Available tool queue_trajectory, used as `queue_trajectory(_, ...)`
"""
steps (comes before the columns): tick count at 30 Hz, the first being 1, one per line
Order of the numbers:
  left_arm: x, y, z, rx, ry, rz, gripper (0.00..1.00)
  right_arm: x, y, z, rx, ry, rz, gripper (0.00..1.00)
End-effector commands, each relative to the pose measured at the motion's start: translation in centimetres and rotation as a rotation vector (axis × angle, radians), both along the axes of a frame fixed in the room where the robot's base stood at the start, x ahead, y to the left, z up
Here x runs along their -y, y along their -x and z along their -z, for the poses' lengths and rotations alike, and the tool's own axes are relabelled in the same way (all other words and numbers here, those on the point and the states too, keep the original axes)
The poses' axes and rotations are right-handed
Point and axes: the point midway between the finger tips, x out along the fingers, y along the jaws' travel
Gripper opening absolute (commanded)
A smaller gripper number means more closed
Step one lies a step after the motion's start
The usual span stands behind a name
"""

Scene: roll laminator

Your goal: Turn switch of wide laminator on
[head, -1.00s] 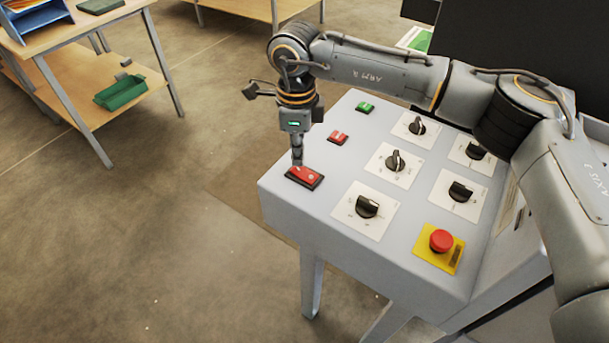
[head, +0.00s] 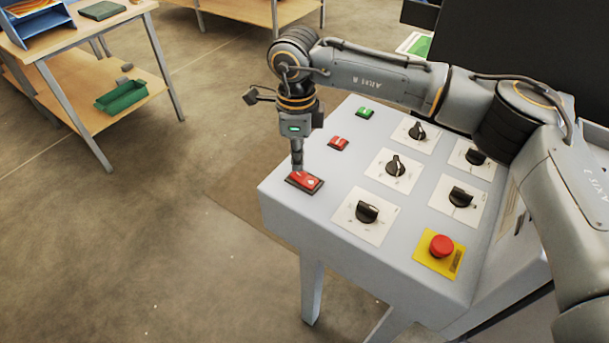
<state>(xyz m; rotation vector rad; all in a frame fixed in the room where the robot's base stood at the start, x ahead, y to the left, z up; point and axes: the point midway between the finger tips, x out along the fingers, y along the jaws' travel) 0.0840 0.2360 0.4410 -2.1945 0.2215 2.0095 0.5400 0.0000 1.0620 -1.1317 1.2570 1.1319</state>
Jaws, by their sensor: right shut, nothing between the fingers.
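The wide laminator's grey control panel (head: 300,208) stands at the right of the head view. A red rocker switch (head: 312,184) in a dark frame sits near its left corner. My right gripper (head: 297,166) is shut and empty, pointing down. Its fingertips are at the far-left part of the red switch and appear to touch it; they hide a little of it. My left gripper is not in view.
The panel also holds a small red button (head: 339,143), a green button (head: 365,112), several black rotary knobs, such as one at the front (head: 367,211), and a red emergency stop (head: 441,246) on a yellow plate. A wooden table (head: 150,72) stands far left. Floor between is clear.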

Motion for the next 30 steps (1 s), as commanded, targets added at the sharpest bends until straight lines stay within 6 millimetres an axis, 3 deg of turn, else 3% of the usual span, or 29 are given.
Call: queue_trajectory(30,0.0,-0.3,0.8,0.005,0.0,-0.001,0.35,0.0,0.0,1.0,0.0,0.0,0.0,0.0)
